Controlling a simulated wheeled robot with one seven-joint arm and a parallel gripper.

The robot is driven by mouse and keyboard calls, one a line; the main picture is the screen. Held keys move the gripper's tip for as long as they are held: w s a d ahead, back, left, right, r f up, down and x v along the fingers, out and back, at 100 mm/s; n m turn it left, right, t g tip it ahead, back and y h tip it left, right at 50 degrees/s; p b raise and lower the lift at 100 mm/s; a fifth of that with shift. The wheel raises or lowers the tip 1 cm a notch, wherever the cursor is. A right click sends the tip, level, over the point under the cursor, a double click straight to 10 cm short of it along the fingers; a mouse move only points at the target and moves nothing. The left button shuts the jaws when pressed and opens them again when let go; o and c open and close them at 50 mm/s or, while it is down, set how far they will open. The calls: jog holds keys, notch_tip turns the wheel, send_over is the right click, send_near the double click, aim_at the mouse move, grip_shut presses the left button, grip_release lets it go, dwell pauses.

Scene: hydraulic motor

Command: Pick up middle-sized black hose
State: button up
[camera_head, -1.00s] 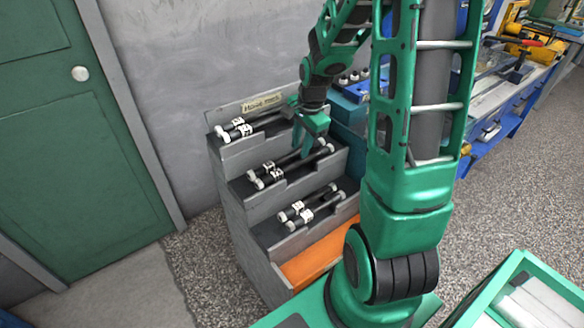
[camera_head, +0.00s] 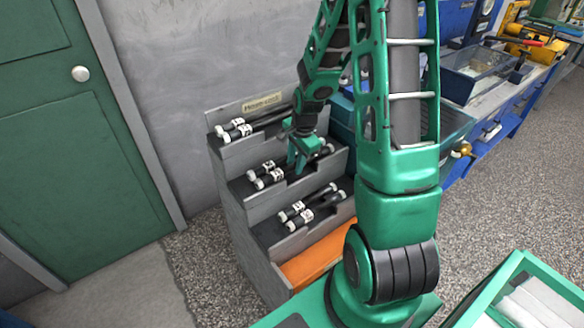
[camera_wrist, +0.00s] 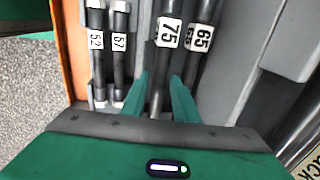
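The hose rack (camera_head: 237,192) is stepped, with black hoses with white ends and labels lying in pairs. On the middle step lie a hose marked 75 (camera_wrist: 167,33), also in the head view (camera_head: 268,179), and a hose marked 65 (camera_wrist: 203,38), also in the head view (camera_head: 262,169). My gripper (camera_head: 298,168) is low over this step. In the wrist view its green fingers (camera_wrist: 163,82) are open, one on each side of the 75 hose. I cannot tell whether they touch it. In the head view my gripper hides part of the pair.
Shorter hoses marked 52 (camera_wrist: 96,42) and 62 (camera_wrist: 118,42) lie on the lower step. Another pair (camera_head: 238,131) lies on the top step. An orange panel (camera_head: 312,264) is at the rack's front. A wall stands behind, and a workbench (camera_head: 478,75) is at the right.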

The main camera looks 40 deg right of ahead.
grip_shut()
jog(key=shift+r, duration=0.15)
